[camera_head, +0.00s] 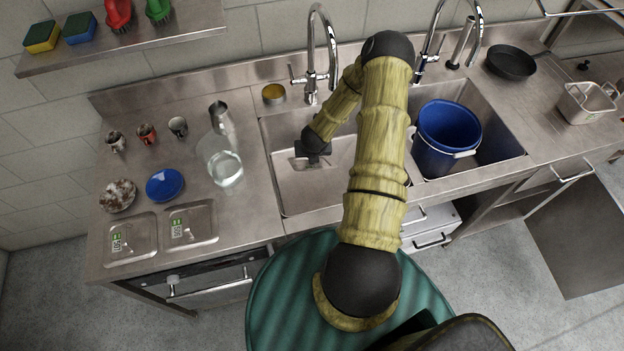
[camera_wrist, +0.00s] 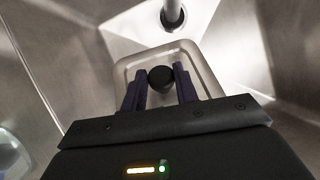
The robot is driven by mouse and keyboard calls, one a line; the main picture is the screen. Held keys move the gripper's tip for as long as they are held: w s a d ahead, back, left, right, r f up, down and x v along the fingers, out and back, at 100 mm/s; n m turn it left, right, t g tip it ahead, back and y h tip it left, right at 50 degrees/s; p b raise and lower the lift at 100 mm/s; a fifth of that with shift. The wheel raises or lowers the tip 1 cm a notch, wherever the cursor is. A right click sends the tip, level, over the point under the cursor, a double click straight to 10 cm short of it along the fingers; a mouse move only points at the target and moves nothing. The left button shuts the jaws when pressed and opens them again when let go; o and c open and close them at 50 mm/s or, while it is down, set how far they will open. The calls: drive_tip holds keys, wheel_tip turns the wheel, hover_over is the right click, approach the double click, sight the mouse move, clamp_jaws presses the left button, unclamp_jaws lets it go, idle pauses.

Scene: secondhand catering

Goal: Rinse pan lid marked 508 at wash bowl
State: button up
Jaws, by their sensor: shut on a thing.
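My gripper (camera_head: 314,148) is down inside the left sink basin (camera_head: 318,205), near the tap (camera_head: 313,75). In the wrist view my gripper (camera_wrist: 160,76) is shut on the black knob (camera_wrist: 160,78) of a rectangular steel lid (camera_wrist: 147,62). The lid is inside the basin, with the tap spout (camera_wrist: 173,12) close beyond its far edge. Its label does not show, and I cannot tell whether it touches the basin floor. Two other steel rectangular lids with labels, a left one (camera_head: 145,232) and a right one (camera_head: 203,215), lie on the left counter.
A blue bucket (camera_head: 436,150) stands in the right basin. A glass jug (camera_head: 222,168), a blue dish (camera_head: 164,185) and several mugs (camera_head: 178,126) are on the left counter. A black pan (camera_head: 511,62) and a square steel container (camera_head: 587,102) stand on the right.

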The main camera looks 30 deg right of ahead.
wheel_tip(320, 180, up, 15)
drive_tip(key=p, duration=0.9)
idle(0.9)
idle(2.2)
drive_tip(key=shift+r+p, duration=1.05)
drive_tip(key=shift+r, duration=0.85)
drive_tip(key=shift+a, duration=0.1)
